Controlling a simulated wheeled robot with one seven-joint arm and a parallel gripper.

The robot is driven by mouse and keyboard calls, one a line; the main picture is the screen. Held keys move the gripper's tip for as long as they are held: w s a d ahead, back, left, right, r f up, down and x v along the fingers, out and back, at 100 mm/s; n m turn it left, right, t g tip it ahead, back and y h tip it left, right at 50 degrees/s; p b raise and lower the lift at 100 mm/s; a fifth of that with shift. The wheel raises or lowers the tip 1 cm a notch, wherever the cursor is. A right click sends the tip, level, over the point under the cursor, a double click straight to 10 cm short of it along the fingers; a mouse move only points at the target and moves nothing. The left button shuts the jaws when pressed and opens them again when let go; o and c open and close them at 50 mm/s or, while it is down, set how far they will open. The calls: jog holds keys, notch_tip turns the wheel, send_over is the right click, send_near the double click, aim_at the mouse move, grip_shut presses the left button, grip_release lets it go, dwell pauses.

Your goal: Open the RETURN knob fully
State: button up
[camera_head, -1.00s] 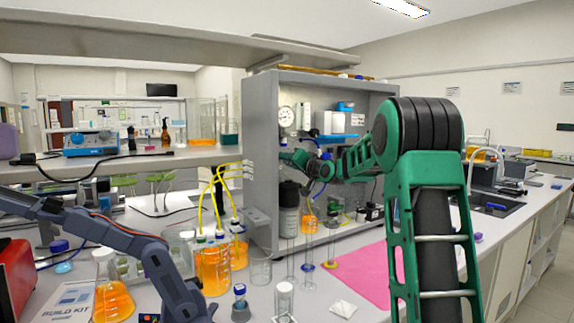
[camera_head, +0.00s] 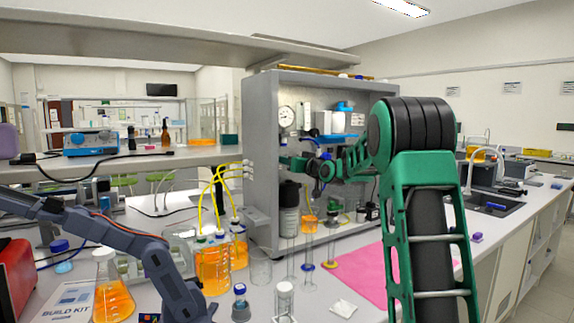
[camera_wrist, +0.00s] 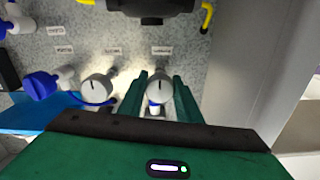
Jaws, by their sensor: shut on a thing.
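In the wrist view, my gripper (camera_wrist: 160,88) has its two green fingers on either side of a round white knob (camera_wrist: 159,87) on a grey speckled panel (camera_wrist: 125,65). The fingers are shut on this knob, whose dark pointer mark looks roughly upright in the picture. A small label (camera_wrist: 162,50) sits above it, too small to read, so I cannot confirm that it says RETURN. In the head view, my gripper (camera_head: 292,162) reaches into the grey cabinet (camera_head: 262,150) at its left inner side; the knob cannot be made out there.
A second white knob (camera_wrist: 96,90) and a blue knob (camera_wrist: 40,86) are left of the held one. A dark fitting (camera_wrist: 150,8) is above. The cabinet's side wall (camera_wrist: 232,60) stands close on the right. A pressure gauge (camera_head: 286,116) is above my gripper in the head view.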

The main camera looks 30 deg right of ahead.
jog(key=shift+a+f, duration=0.1)
jog(key=shift+f, duration=0.2)
jog(key=o, duration=1)
jog(key=shift+w, duration=0.1)
jog(key=shift+o, duration=0.2)
jog(key=shift+r, duration=0.15)
jog(key=s, duration=1)
jog(key=shift+s+d, duration=0.25)
jog(key=shift+s, duration=0.15)
